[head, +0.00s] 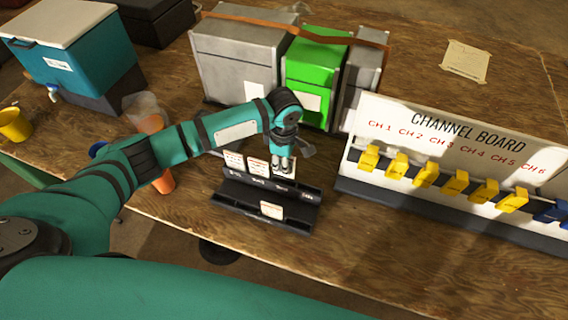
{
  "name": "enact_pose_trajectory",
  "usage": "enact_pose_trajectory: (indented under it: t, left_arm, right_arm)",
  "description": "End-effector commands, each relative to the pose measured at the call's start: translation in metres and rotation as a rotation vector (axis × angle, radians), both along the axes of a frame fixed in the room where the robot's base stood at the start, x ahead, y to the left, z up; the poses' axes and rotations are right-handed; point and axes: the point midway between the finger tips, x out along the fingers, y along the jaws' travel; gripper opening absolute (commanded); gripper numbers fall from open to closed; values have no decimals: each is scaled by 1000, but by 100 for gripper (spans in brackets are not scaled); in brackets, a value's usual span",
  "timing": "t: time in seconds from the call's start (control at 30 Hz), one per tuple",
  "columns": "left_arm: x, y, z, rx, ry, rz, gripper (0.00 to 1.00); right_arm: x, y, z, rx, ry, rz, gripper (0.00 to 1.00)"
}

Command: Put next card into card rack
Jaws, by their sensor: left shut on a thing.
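The black card rack (237,196) stands on the wooden table in the middle of the head view and has a back row and a front row. Two white cards, a left card (233,160) and one beside it (257,168), stand in the back row. Another white card (271,210) stands in the front row. My left gripper (283,168) points down at the right part of the back row. It is shut on a white card (291,170), partly hidden by its fingers. I cannot tell whether this card is seated in the rack. My right gripper is not in view.
The channel board (440,130) with several yellow clips stands right of the rack. Grey and green cases (313,72) stand behind it. A teal cooler (80,70) is at the back left.

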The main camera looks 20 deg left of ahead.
Motion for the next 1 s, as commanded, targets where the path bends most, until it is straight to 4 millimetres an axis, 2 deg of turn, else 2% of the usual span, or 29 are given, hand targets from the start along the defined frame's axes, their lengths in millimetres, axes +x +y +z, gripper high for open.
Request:
enact_pose_trajectory:
  t: [0.37,1.0]
  left_arm:
    - [0,1,-20,1,-1,0,0]
    - [0,0,-49,0,1,-1,0]
  right_arm:
    - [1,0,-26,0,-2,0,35]
    - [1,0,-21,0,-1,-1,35]
